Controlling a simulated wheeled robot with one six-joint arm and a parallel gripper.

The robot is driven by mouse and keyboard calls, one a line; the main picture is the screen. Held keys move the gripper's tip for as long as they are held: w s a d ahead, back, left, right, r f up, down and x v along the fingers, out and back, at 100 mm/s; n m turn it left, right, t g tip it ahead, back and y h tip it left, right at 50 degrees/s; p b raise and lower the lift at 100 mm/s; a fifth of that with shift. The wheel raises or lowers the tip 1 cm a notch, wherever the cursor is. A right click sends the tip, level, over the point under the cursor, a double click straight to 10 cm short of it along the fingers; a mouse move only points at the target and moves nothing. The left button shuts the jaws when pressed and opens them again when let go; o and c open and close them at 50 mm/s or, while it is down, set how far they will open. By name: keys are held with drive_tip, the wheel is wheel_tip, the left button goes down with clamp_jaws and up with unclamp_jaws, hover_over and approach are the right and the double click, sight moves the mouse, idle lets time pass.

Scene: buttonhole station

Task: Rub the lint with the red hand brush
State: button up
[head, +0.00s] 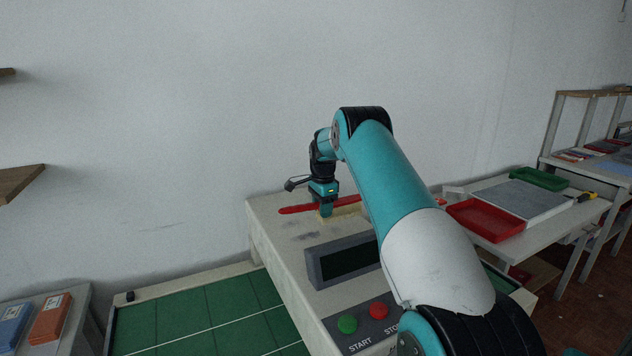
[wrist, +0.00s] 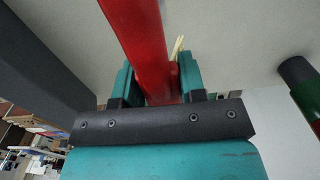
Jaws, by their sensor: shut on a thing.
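The red hand brush (head: 298,210) has a long red handle and pale bristles (head: 347,211). It lies level, just above or on the pale top of the machine station (head: 285,228); I cannot tell whether the bristles touch it. My gripper (head: 326,211) is shut on the brush, pointing down. In the wrist view the red brush (wrist: 143,40) runs between the teal fingers of my gripper (wrist: 157,85), with a pale bristle tip behind it. Grey fuzzy smudges (head: 307,236), possibly the lint, lie on the top in front of the brush.
A dark display box (head: 342,262) stands in front of the brush, with green (head: 347,323) and red (head: 378,311) buttons nearer. A side table at right holds a red tray (head: 486,219) and a green tray (head: 539,179). The wall is close behind.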

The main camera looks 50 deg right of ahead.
drive_tip(key=shift+r+p, duration=1.4)
drive_tip(key=shift+r, duration=1.15)
drive_tip(key=shift+w+a+f, duration=0.1)
drive_tip(key=shift+a, duration=0.05)
